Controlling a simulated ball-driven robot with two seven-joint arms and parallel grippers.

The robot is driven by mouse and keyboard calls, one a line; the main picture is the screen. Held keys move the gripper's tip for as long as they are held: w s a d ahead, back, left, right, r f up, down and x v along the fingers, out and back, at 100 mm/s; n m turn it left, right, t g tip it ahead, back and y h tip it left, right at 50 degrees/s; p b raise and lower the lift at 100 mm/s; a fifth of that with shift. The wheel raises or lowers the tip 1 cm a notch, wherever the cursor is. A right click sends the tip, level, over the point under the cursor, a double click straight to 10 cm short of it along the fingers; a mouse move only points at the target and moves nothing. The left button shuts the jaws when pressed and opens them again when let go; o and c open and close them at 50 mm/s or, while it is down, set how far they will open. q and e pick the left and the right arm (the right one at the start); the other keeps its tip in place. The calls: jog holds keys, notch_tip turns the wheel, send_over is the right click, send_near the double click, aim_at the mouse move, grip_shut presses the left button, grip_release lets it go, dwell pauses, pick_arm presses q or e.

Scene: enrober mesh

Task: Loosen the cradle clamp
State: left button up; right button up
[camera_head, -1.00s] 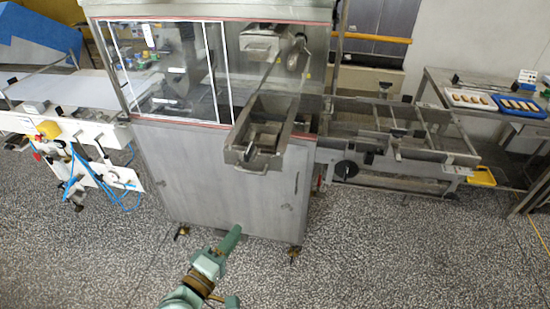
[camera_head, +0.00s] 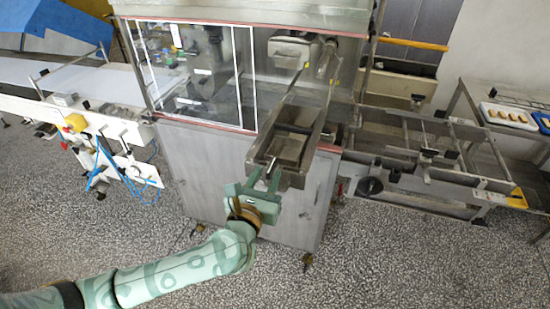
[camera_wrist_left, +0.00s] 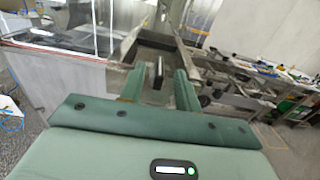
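The cradle is a grey metal trough (camera_head: 308,128) sticking out from the front of the enrober. A small clamp handle (camera_head: 271,167) stands at its near end; in the left wrist view it is a dark upright bar (camera_wrist_left: 158,72). My left gripper (camera_head: 264,174) is at this near end, fingers pointing toward the trough. In the left wrist view its two green fingers (camera_wrist_left: 160,84) stand apart, with the handle seen between them and a gap on each side. I cannot tell how far the fingertips reach past the handle. My right gripper is out of view.
The enrober cabinet (camera_head: 200,160) with glass sliding panels stands behind the gripper. A metal frame conveyor (camera_head: 430,160) extends right, and a white conveyor (camera_head: 75,110) with blue hoses lies left. Trays of pieces (camera_head: 508,117) sit on the far-right table. The speckled floor in front is clear.

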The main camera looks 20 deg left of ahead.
aim_at(274, 160)
pick_arm(q)
jog(key=w, duration=0.6)
jog(key=shift+w+d, duration=0.1)
jog(key=shift+w, duration=0.05)
grip_shut()
